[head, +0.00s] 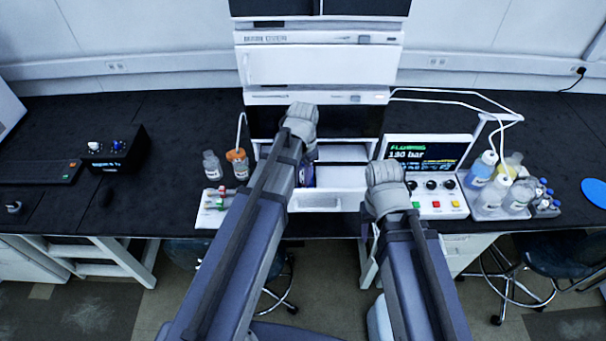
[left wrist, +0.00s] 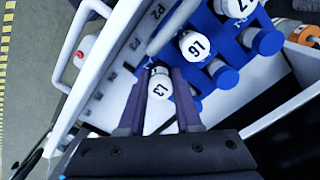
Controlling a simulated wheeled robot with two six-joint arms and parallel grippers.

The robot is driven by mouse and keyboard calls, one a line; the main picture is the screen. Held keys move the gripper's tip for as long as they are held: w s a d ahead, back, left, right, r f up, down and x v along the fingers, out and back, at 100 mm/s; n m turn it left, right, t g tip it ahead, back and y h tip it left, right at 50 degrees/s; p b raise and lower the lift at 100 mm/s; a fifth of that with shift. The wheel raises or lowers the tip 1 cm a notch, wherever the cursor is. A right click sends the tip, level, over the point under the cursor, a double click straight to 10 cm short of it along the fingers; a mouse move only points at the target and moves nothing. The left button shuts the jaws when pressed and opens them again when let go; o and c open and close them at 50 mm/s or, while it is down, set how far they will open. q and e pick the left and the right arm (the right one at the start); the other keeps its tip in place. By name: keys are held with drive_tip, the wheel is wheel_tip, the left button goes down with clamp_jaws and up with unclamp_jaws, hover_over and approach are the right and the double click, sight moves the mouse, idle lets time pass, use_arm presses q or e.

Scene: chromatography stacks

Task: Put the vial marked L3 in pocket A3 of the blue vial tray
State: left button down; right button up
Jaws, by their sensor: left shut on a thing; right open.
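My left gripper (left wrist: 160,80) is shut on a white-capped vial marked L3 (left wrist: 158,90). The vial is between the two dark fingers, at the edge of the blue vial tray (left wrist: 222,76); I cannot tell whether it is seated in a pocket or held above one. In the head view my left gripper (head: 303,150) reaches into the open drawer, and its fingertips are mostly hidden. A strip of blue tray (head: 307,176) shows beside my arm. My right gripper (head: 385,174) is open in front of the control panel, with no vial in it.
Other capped vials, one marked 16 (left wrist: 195,46), stand in the tray near the held vial. The drawer's front (head: 328,200) and side wall are close. Bottles (head: 212,165) stand left of the drawer, and a bottle caddy (head: 490,200) stands to the right.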

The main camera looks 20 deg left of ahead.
use_arm(q)
drive_tip(key=shift+f, duration=0.25)
drive_tip(key=shift+c, duration=0.6)
unclamp_jaws()
wheel_tip(320, 180, up, 7)
drive_tip(key=p, duration=0.7)
drive_tip(key=shift+r, duration=0.1)
idle(0.7)
